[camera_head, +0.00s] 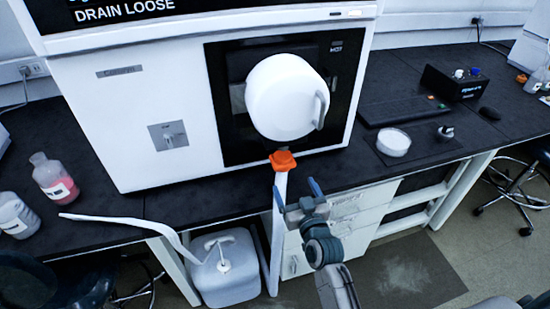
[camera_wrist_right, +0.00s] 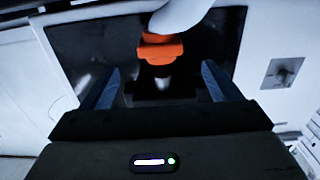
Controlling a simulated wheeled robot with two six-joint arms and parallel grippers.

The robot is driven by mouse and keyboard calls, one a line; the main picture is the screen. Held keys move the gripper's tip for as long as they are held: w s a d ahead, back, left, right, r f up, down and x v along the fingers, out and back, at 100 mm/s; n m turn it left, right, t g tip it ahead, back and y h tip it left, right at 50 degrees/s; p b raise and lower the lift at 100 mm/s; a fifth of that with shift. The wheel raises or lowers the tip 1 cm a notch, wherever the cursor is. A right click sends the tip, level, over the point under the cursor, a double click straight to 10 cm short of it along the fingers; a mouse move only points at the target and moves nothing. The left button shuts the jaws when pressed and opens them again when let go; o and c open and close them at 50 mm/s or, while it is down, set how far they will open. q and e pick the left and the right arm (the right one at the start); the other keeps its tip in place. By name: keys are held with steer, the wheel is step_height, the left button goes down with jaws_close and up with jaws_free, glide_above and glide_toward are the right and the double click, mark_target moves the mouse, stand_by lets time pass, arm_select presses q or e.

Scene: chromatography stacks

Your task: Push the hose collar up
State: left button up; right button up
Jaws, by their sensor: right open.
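The orange hose collar (camera_head: 283,160) is at the lower front of the white instrument, below the round white vessel (camera_head: 284,97). A white hose (camera_head: 278,235) hangs down from the collar past the bench edge. My right gripper (camera_head: 296,190) is open, below and slightly right of the collar, its blue fingers apart. In the right wrist view the collar (camera_wrist_right: 160,47) shows ahead, centred between the spread fingers (camera_wrist_right: 158,80) and beyond their tips. Nothing is held. My left gripper is not in view.
The instrument's display (camera_head: 125,14) reads "DRAIN LOOSE". A loose white tube (camera_head: 115,218) lies over the bench edge at left, above a translucent jug (camera_head: 223,268). Bottles (camera_head: 52,178) stand at far left. A white dish (camera_head: 393,142) and keyboard (camera_head: 402,108) are at right.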

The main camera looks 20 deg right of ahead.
mark_target(285, 152)
steer(key=w, duration=0.1)
steer(key=w+p, duration=0.1)
steer(key=w, duration=0.1)
steer(key=shift+w+r, duration=0.3)
steer(key=w+p, duration=0.1)
steer(key=w, duration=0.4)
steer(key=shift+w+a+f+p, duration=0.15)
steer(key=shift+w+f+p, duration=0.05)
steer(key=shift+w+p, duration=0.2)
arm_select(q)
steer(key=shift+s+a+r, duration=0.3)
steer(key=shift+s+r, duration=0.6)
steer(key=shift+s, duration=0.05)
arm_select(e)
steer(key=shift+w, duration=0.65)
steer(key=shift+f, duration=0.1)
